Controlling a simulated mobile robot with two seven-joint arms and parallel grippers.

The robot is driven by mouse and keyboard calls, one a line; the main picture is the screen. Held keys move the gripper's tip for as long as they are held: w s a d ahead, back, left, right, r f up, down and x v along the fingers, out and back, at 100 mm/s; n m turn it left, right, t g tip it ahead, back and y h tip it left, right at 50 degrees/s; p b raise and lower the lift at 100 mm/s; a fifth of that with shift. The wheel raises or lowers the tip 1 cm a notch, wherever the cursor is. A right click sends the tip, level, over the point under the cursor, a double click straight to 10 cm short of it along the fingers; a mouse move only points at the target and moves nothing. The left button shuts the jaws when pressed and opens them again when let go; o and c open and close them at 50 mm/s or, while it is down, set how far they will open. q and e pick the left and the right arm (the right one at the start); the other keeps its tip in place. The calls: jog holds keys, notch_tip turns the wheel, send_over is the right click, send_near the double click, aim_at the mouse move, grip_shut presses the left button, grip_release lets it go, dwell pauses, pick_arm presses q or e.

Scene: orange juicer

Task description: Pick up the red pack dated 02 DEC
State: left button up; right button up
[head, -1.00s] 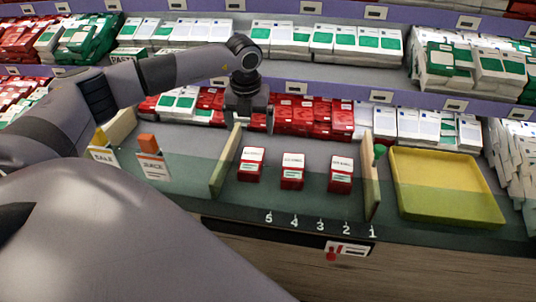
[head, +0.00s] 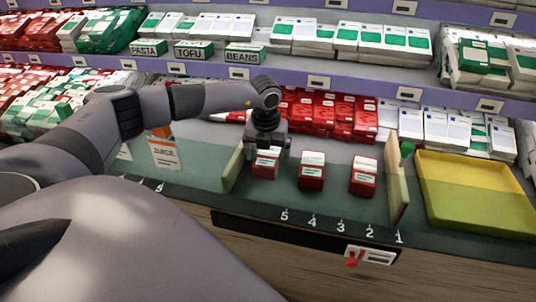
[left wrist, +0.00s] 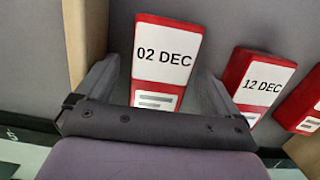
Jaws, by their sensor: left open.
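Three red packs with white tops stand in a row on the counter. The leftmost pack (head: 265,168) sits under my left gripper (head: 268,150); in the left wrist view this pack (left wrist: 163,60) reads "02 DEC". My left gripper, also in the left wrist view (left wrist: 160,88), is open, with one finger on each side of the 02 DEC pack. I cannot tell whether the fingers touch it. The middle pack (head: 312,177) reads "12 DEC" in the left wrist view (left wrist: 262,85). The right pack (head: 363,182) is only partly in that view. My right gripper is not in view.
A wooden divider (head: 233,168) stands close to the left of the 02 DEC pack; another divider (head: 396,180) stands right of the row. A yellow-green tray (head: 470,195) lies further right. Shelves of packs rise behind. The counter's front strip carries numbers.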

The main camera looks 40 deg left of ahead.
pick_arm(q)
jog(key=c, duration=1.3)
jog(key=shift+o, duration=0.2)
jog(key=shift+r, duration=0.1)
